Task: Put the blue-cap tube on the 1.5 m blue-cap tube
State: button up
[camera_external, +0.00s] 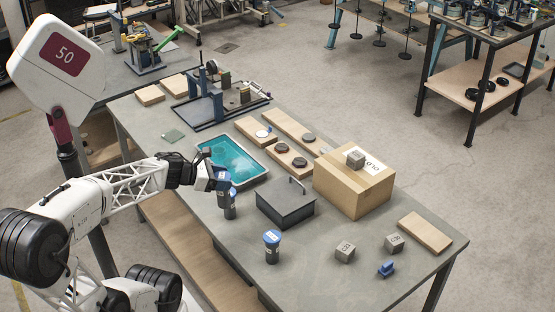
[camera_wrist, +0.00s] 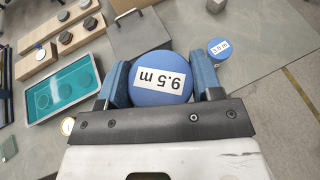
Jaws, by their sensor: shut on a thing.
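My gripper (camera_external: 224,184) is shut on a dark tube (camera_external: 230,207) beside the teal tray. In the wrist view, my gripper (camera_wrist: 166,88) has its blue fingers on both sides of that tube's round blue cap (camera_wrist: 160,78), whose white label appears to read 9.5 m. The tube looks upright; I cannot tell whether its base touches the table. A second blue-cap tube (camera_external: 272,247) stands upright on the table to the right and nearer the front edge. Its cap (camera_wrist: 221,50) shows in the wrist view, apart from my gripper, with a label too small to read surely.
A dark lidded box (camera_external: 286,206) with a handle stands near both tubes. A teal tray (camera_external: 232,163) lies behind my gripper. Grey cubes (camera_external: 345,251) and a small blue object (camera_external: 386,269) lie at right. Table around the standing tube is clear.

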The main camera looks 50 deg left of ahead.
jog(key=s+a+n+y, duration=0.3)
jog(key=s, duration=0.4)
jog(key=shift+a+f+t, duration=0.3)
jog(key=shift+a+f, duration=0.05)
jog(key=shift+f, duration=0.05)
jog(key=shift+s+y, duration=0.1)
jog(key=shift+y, duration=0.2)
jog(key=w+a+f, duration=0.1)
jog(key=w+a, duration=0.5)
jog(key=w, duration=0.7)
jog(key=shift+w+a+f, duration=0.15)
jog(key=shift+w, duration=0.25)
jog(key=shift+w+a+f, duration=0.1)
jog(key=shift+w+f, duration=0.1)
jog(key=shift+f, duration=0.75)
jog(key=shift+w+a+f, duration=0.1)
jog(key=shift+w+f, duration=0.1)
jog(key=shift+f, duration=0.7)
jog(key=shift+f, duration=0.1)
